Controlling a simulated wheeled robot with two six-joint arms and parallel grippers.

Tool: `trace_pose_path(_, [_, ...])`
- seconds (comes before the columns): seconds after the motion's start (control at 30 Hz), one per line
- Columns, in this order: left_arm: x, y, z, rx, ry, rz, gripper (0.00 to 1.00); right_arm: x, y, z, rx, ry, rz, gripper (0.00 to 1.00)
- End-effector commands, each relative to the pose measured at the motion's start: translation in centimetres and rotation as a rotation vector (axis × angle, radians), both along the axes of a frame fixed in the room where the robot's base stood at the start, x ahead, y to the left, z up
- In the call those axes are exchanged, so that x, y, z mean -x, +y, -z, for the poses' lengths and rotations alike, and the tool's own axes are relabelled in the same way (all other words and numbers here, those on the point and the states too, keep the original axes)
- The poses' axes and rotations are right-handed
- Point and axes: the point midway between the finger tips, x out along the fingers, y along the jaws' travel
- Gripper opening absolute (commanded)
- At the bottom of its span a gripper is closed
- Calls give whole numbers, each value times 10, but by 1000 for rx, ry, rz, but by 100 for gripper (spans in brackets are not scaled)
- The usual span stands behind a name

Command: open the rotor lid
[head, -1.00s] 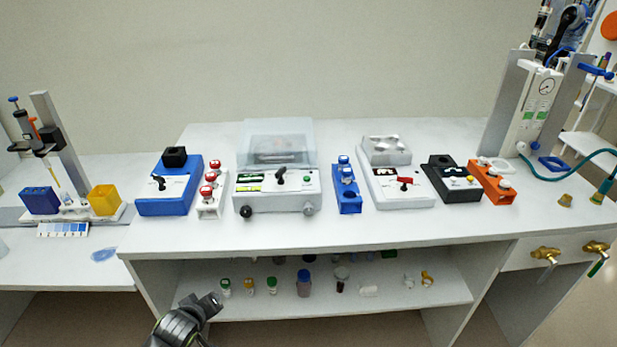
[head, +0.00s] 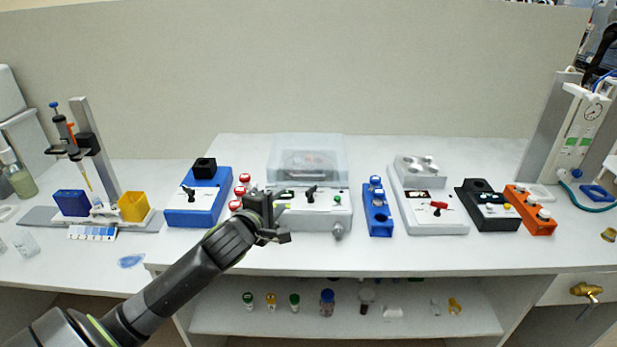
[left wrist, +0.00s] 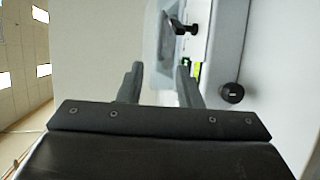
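The white centrifuge (head: 318,221) stands mid-bench with a translucent lid (head: 306,150) over its dark rotor, which shows dimly through it. A black lever (head: 309,190) is on its front panel. My left gripper (head: 270,222) is in front of the centrifuge's left front corner and hides part of it. In the left wrist view its two fingers (left wrist: 161,82) are apart with nothing between them. The lid (left wrist: 163,32), the lever (left wrist: 184,27) and a black foot or knob (left wrist: 231,93) show beyond the fingers. My right gripper is out of view.
A red-capped vial rack (head: 240,190) and a blue device (head: 197,205) stand left of the centrifuge. A blue vial rack (head: 377,207) and a white device with a red lever (head: 428,210) stand right. The shelf below holds several small bottles.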

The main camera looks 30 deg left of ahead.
Motion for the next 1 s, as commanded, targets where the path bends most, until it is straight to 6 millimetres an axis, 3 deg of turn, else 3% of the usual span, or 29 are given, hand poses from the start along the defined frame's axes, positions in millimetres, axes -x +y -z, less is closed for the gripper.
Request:
trace_pose_path(0.17, [-17, 3, 3, 6, -2, -2, 32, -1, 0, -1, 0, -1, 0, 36])
trace_pose_path(1.0, [-140, 21, 27, 3, 1, -1, 32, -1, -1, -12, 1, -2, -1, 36])
